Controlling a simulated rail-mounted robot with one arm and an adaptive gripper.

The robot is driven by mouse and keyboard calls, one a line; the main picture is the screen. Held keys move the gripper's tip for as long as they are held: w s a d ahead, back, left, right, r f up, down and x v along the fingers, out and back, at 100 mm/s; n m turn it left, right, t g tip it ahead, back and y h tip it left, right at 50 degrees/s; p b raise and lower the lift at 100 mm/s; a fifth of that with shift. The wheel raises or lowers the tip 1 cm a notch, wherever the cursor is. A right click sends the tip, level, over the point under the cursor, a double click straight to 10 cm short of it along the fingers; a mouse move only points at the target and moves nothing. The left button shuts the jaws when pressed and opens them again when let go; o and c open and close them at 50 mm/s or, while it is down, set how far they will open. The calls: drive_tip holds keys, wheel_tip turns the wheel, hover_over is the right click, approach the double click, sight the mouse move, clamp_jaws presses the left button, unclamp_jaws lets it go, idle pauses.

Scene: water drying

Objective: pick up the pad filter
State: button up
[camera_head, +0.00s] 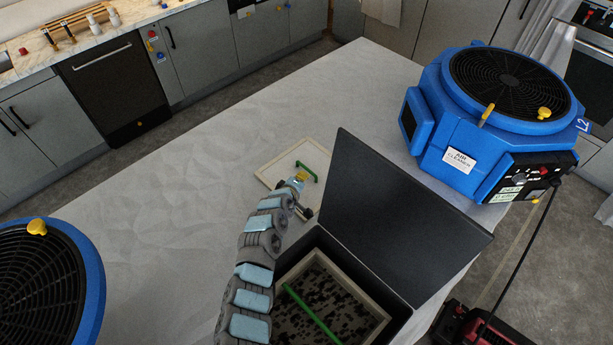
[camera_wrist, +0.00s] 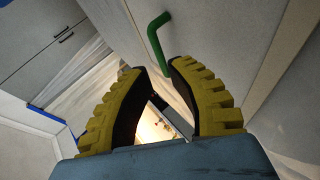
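A clean pale square pad filter (camera_head: 275,169) with a green handle (camera_head: 307,170) lies on the grey-white table beside a black box. A dirty, dark-speckled pad filter (camera_head: 348,306) with a pale frame and a green bar handle sits inside the open black box (camera_head: 403,321). My gripper (camera_head: 300,178) is over the clean filter, close to its handle. In the wrist view, my yellow and black fingers (camera_wrist: 160,70) are partly open with an empty gap. The green handle (camera_wrist: 157,45) shows just beyond the fingertips. Whether they touch it is unclear.
The box's black lid (camera_head: 400,215) stands raised between the clean filter and a blue air cleaner (camera_head: 450,125). Another blue machine (camera_head: 75,262) is at the lower left. The table (camera_head: 180,190) is clear left of the filter. Grey cabinets line the back.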

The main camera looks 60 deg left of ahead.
sight(308, 171)
drive_tip(key=shift+x, duration=0.75)
drive_tip(key=shift+w+a+f+b, duration=0.15)
drive_tip(key=shift+w+a+b, duration=0.05)
drive_tip(key=shift+b, duration=0.1)
drive_tip(key=shift+w+a+f, duration=0.1)
drive_tip(key=shift+w+a, duration=0.05)
drive_tip(key=shift+w, duration=0.15)
drive_tip(key=shift+w+a+f+b, duration=0.3)
drive_tip(key=shift+a+f+b, duration=0.05)
drive_tip(key=shift+a, duration=0.1)
drive_tip(key=shift+w+a+f+b, duration=0.3)
drive_tip(key=shift+w+a+b, duration=0.15)
drive_tip(key=shift+a, duration=0.25)
drive_tip(key=shift+w+a+f, duration=0.15)
drive_tip(key=shift+w+f, duration=0.05)
drive_tip(key=shift+f, duration=0.05)
drive_tip(key=shift+b+x, duration=0.55)
drive_tip(key=shift+x, duration=0.25)
drive_tip(key=shift+w+r, duration=0.1)
clamp_jaws()
